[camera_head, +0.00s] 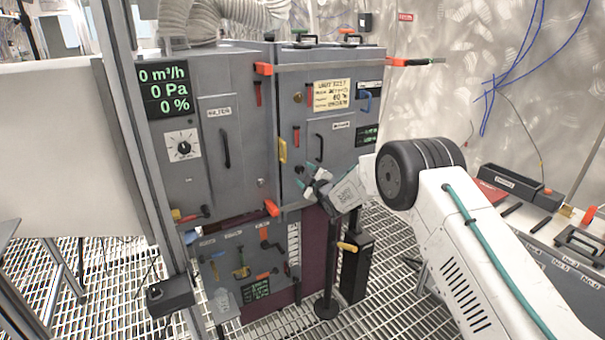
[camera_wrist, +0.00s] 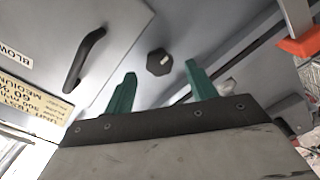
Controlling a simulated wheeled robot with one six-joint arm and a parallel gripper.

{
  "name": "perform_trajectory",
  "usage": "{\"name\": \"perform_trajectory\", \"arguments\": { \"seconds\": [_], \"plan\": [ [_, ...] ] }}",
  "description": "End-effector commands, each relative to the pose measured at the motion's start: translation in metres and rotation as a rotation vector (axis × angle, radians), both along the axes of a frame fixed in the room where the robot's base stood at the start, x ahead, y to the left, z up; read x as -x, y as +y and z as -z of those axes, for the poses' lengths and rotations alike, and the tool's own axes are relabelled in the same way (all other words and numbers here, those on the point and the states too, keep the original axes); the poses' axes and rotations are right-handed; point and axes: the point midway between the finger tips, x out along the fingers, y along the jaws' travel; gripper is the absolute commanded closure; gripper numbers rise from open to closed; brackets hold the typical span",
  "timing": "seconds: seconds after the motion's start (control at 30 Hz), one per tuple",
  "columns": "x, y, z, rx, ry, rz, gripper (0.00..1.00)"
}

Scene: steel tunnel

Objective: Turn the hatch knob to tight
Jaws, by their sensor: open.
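The dark, many-sided hatch knob (camera_wrist: 159,62) is on the grey panel in the wrist view. It has a small pale mark on its face. My gripper (camera_wrist: 161,74) is open, with its two teal fingers apart and the knob appearing between their tips. I see no finger touching the knob. In the head view, my gripper (camera_head: 308,181) is close to the lower front of the right grey cabinet (camera_head: 345,118). I cannot make out the knob there, near or behind the fingers.
A black door handle (camera_wrist: 85,59) is left of the knob in the wrist view. An orange block (camera_wrist: 299,46) is at upper right. In the head view, a valve panel (camera_head: 222,264) sits below the cabinets, and a bench (camera_head: 560,232) with tools is at right.

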Motion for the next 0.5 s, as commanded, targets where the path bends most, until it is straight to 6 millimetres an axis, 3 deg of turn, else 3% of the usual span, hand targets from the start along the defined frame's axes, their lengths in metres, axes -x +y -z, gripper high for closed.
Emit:
{"name": "perform_trajectory", "arguments": {
  "seconds": [0.2,0.5],
  "plan": [
    [-0.016,0.012,0.0,-0.001,0.0,-0.001,0.44],
    [-0.019,0.013,0.0,0.0,0.001,-0.001,0.44]
  ]
}}
